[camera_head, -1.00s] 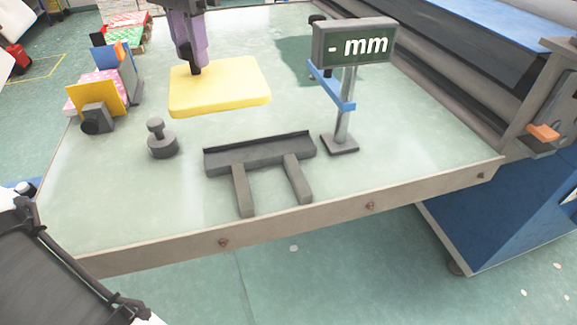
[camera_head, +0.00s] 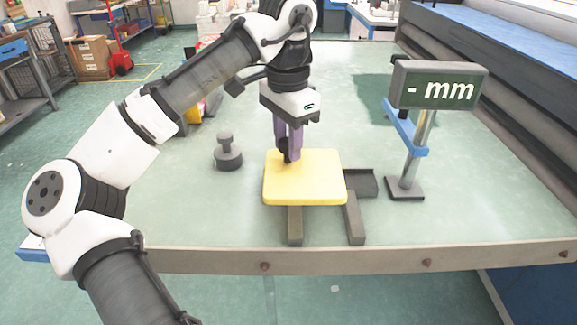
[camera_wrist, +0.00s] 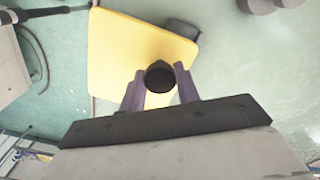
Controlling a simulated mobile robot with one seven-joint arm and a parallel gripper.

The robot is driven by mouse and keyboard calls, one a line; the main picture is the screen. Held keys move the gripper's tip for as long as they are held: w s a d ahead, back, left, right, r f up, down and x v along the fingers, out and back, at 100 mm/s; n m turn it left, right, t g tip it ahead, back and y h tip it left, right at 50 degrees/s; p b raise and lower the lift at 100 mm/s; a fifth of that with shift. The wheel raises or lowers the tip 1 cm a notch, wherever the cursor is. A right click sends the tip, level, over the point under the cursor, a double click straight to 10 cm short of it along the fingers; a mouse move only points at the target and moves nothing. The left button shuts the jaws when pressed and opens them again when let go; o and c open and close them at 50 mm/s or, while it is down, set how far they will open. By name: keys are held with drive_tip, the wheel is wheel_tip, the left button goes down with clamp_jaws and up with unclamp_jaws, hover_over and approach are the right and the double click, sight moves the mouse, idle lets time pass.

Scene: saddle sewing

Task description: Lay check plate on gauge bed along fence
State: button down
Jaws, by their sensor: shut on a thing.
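The check plate (camera_head: 303,180) is a flat yellow slab with rounded corners and a dark knob (camera_wrist: 160,75) on top. My gripper (camera_head: 288,152) is shut on this knob, with its purple fingers on either side of it. The gauge bed (camera_head: 355,222) is dark grey, with two bars pointing toward the table's front edge. Its fence (camera_head: 361,184) runs along the back. The plate is over the bed and hides the left part of the fence and the back of the bars. I cannot tell whether it touches the bed. The wrist view also shows the plate (camera_wrist: 120,50).
A display reading "- mm" (camera_head: 437,86) stands on a post to the right of the bed. A grey knobbed weight (camera_head: 228,153) stands to the left. The table's front edge (camera_head: 345,259) is close to the bars. The table behind is mostly clear.

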sight(288, 161)
drive_tip(key=shift+f, duration=2.7)
drive_tip(key=shift+f, duration=0.15)
drive_tip(key=c, duration=1)
unclamp_jaws()
wheel_tip(288, 161, up, 12)
drive_tip(key=shift+r, duration=0.2)
